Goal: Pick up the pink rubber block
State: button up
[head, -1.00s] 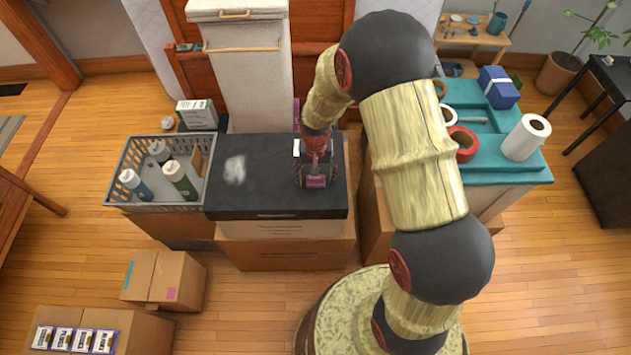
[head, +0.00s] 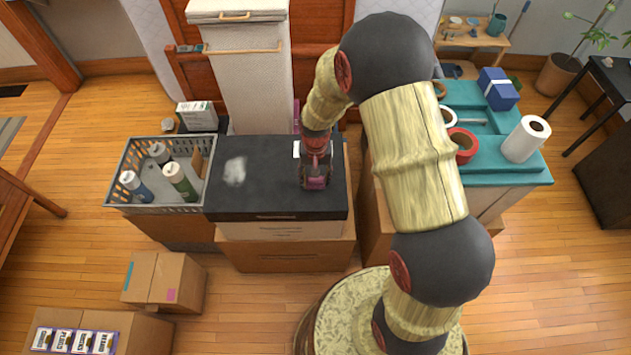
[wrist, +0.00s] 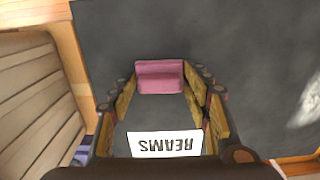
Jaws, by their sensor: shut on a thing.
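The pink rubber block (wrist: 160,76) lies between the fingertips of my gripper (wrist: 160,88) in the wrist view. The fingers touch it on both sides, over the dark top of a box. In the head view the pink block (head: 316,183) shows at the tip of my gripper (head: 315,177), near the right part of the black surface (head: 270,190). I cannot tell whether the block rests on the surface or is just above it.
A white card reading REAMS (wrist: 165,143) lies close under my gripper. A grey basket (head: 120,165) with bottles stands to the left. A teal table (head: 520,170) with tape rolls and a paper roll (head: 525,138) stands to the right. A pale smudge (head: 235,171) marks the black surface.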

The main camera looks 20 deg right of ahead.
jog(key=shift+r, duration=0.45)
notch_tip(320, 180, up, 2)
jog(key=shift+r+p, duration=0.1)
jog(key=shift+p, duration=0.55)
jog(key=shift+s+d+r+p, duration=0.5)
jog(key=shift+s+r, duration=1.15)
jog(key=shift+s, duration=0.65)
jog(key=shift+s+d+r+p, duration=0.25)
jog(key=shift+s+r+p, duration=0.4)
jog(key=shift+s+r, duration=1.35)
jog(key=shift+s+d+r+p, duration=0.5)
jog(key=shift+s+r, duration=0.85)
jog(key=shift+s, duration=1.25)
jog(key=shift+a, duration=0.1)
jog(key=o, duration=0.6)
jog(key=c, duration=0.7)
